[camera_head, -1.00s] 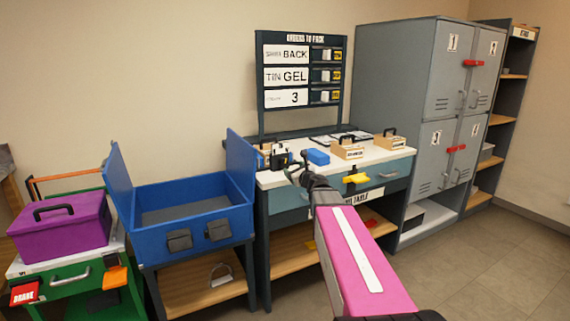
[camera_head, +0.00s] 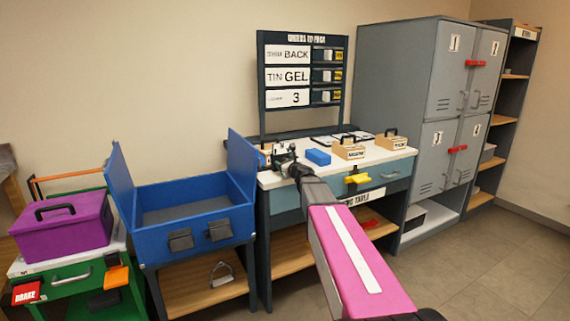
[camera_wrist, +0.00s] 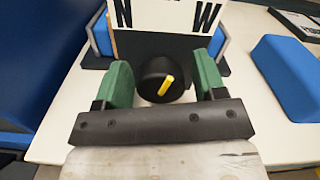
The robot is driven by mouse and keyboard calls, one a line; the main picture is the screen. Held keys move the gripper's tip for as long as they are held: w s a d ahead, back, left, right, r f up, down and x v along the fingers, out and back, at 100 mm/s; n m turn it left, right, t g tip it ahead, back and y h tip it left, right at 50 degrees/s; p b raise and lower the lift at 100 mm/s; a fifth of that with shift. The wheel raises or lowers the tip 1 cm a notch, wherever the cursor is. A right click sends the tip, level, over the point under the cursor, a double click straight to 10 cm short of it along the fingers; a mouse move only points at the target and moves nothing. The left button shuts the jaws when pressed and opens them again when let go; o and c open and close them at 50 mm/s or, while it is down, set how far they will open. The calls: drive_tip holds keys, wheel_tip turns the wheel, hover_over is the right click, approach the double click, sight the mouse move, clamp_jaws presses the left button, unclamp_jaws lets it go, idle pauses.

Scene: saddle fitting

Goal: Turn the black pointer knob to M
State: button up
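The black pointer knob (camera_wrist: 152,82) shows in the wrist view with a yellow pointer line on it, tilted toward the upper right. Behind it stands a white plate (camera_wrist: 165,17) with the letters N and W in view; its upper part is cut off, and I see no M. My gripper (camera_wrist: 164,78) has green fingers, one on each side of the knob, with a visible gap to it on both sides. In the head view my gripper (camera_head: 284,160) is at the left end of the white worktable (camera_head: 330,168); the knob is too small to make out there.
A blue block (camera_wrist: 285,75) lies right of the knob, also seen in the head view (camera_head: 318,157). The blue open bin (camera_head: 195,225) stands left of the table. Wooden boxes (camera_head: 349,151) sit further right. A board (camera_head: 302,72) stands at the back.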

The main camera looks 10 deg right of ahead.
drive_tip(key=c, duration=0.6)
drive_tip(key=shift+n, duration=1.5)
drive_tip(key=shift+c, duration=0.2)
drive_tip(key=o, duration=0.9)
drive_tip(key=v, duration=1)
drive_tip(key=shift+s+d, duration=0.1)
drive_tip(key=shift+s, duration=0.3)
